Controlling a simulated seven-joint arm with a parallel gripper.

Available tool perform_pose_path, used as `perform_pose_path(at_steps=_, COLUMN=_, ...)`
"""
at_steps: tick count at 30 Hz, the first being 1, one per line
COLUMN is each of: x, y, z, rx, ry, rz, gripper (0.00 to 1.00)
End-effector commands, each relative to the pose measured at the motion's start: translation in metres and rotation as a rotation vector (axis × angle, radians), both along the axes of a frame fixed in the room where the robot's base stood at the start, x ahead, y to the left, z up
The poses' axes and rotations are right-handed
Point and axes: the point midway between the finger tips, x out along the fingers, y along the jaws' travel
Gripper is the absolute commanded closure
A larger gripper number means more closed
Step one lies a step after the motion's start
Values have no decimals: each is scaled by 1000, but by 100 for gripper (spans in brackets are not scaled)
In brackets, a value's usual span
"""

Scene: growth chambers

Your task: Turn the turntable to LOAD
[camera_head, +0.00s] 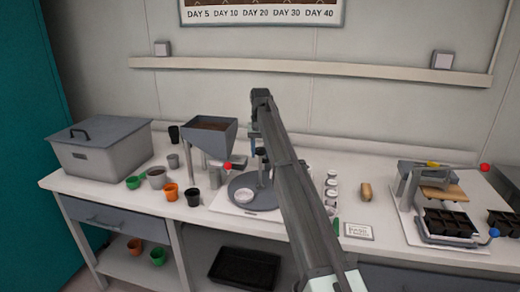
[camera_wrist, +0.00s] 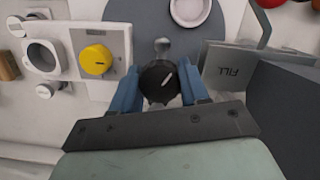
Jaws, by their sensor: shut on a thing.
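The turntable (camera_head: 240,192) is a grey disc on a white base on the bench. It shows in the wrist view as a grey disc (camera_wrist: 140,18), with a white round dish (camera_wrist: 188,10) on it. A black knob (camera_wrist: 160,82) with a white pointer line stands at its centre side. My gripper (camera_wrist: 162,90) is shut on this knob, one blue finger on each side. In the head view my gripper (camera_head: 258,148) is over the turntable, and my arm hides part of it. No LOAD mark is readable; a plate marked FILL (camera_wrist: 228,72) stands right of the knob.
A grey hopper (camera_head: 209,135) stands close behind the turntable. In the wrist view a yellow knob (camera_wrist: 95,60) sits on a pale block at left. Orange and black pots (camera_head: 193,197) stand left of the turntable.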

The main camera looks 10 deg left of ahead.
Motion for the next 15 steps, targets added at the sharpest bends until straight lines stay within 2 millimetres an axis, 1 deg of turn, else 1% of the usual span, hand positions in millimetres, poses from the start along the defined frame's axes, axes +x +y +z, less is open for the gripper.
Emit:
perform_pose_path(at_steps=10, x=2, y=-1, z=1, rx=-2, ry=-4, rz=23, gripper=72)
perform_pose_path(at_steps=15, x=2, y=-1, z=1, rx=-2, ry=-4, rz=166, gripper=72)
